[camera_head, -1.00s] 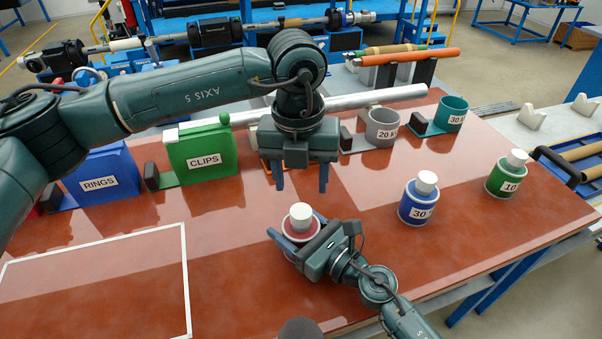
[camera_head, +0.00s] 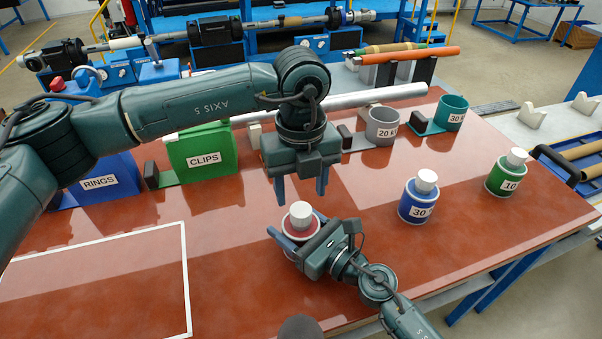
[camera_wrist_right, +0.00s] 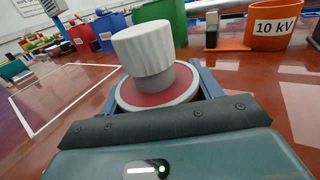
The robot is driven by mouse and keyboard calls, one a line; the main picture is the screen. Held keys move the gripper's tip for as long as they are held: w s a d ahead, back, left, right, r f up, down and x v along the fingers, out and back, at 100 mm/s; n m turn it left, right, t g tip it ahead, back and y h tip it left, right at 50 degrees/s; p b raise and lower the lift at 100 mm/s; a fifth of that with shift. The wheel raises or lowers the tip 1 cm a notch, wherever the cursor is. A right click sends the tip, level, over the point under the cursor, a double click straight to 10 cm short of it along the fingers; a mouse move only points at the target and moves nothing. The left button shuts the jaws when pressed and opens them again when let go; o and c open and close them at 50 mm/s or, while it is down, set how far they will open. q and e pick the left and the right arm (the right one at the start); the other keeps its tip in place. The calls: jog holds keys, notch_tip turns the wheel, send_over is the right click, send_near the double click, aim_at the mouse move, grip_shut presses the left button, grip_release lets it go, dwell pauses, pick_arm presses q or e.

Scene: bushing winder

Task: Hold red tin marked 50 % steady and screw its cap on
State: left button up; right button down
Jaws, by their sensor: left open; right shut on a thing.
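The red tin (camera_head: 301,229) stands on the red-brown table, with its white cap (camera_head: 300,214) sitting on top. My right gripper (camera_head: 294,238) is shut around the tin from the front right. The right wrist view also shows the red tin top (camera_wrist_right: 150,94) between the fingers and the ribbed white cap (camera_wrist_right: 145,47) upright above it on a grey neck. The tin's label is hidden. My left gripper (camera_head: 300,192) is open and empty, pointing down, above and slightly behind the cap, apart from it.
A blue tin (camera_head: 416,205) marked 30 and a green tin (camera_head: 505,178) marked 10 stand to the right. Behind are the RINGS bin (camera_head: 98,182), the CLIPS bin (camera_head: 205,155) and a grey cup (camera_head: 382,125). A white-outlined area (camera_head: 187,285) at front left is empty.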

aim_at(301, 209)
pick_arm(q)
jog(key=shift+f, duration=2.7)
jog(key=shift+c, duration=0.2)
